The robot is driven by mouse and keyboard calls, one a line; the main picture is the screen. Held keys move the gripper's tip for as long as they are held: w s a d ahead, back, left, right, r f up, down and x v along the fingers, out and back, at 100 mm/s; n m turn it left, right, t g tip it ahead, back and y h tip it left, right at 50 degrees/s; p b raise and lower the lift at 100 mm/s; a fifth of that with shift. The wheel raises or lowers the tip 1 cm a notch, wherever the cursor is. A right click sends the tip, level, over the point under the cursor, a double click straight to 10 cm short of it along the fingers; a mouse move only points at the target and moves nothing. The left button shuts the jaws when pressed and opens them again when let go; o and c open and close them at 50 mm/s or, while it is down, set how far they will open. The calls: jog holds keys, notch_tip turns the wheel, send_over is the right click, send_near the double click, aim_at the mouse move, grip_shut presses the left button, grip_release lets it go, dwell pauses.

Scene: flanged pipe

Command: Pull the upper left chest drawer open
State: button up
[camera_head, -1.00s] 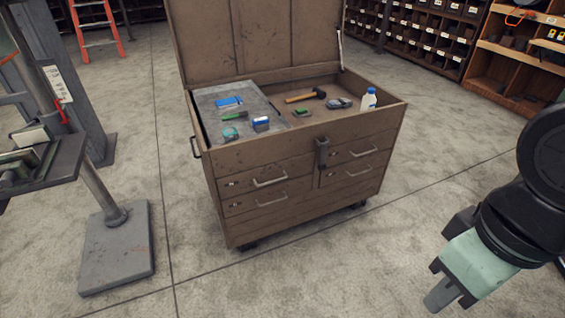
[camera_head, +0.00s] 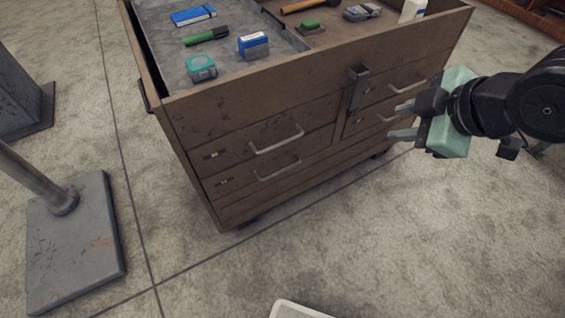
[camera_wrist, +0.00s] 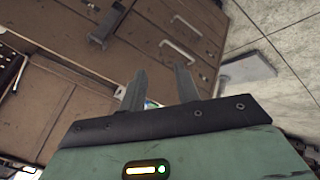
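The brown tool chest (camera_head: 240,110) stands ahead with its front facing me. Its upper left drawer (camera_head: 235,147) is shut flush, with a metal bar handle (camera_head: 277,139). In the wrist view the chest front is tilted and two bar handles show, one of them a handle (camera_wrist: 182,52) near the middle. My gripper (camera_head: 402,122) is in front of the right-hand drawers, to the right of the upper left drawer and apart from its handle. Its two fingers (camera_wrist: 158,88) are spread with nothing between them.
A lower left drawer (camera_head: 240,178) sits just beneath. A latch (camera_head: 358,88) hangs at the front centre. The open top holds a blue notebook (camera_head: 194,16), a green marker (camera_head: 206,36) and other small items. A grey stand base (camera_head: 75,245) is at left.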

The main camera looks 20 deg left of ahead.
jog(key=w+a+f+n+y+b, duration=0.1)
jog(key=a+f+n+y+b, duration=0.15)
jog(key=f+b, duration=0.4)
jog(key=w+a+f+n+y+b, duration=0.2)
jog(key=f+n+b, duration=0.25)
jog(key=f, duration=0.25)
jog(key=n+y+b, duration=0.5)
jog(key=b, duration=0.6)
send_near(282, 142)
jog(key=shift+n, duration=0.3)
jog(key=shift+f+b+x, duration=0.15)
jog(key=shift+b+x, duration=1.3)
jog(key=shift+x, duration=1.05)
jog(key=shift+f+b+x, duration=0.15)
jog(key=shift+b+x, duration=1.3)
jog(key=shift+x, duration=1.1)
grip_shut()
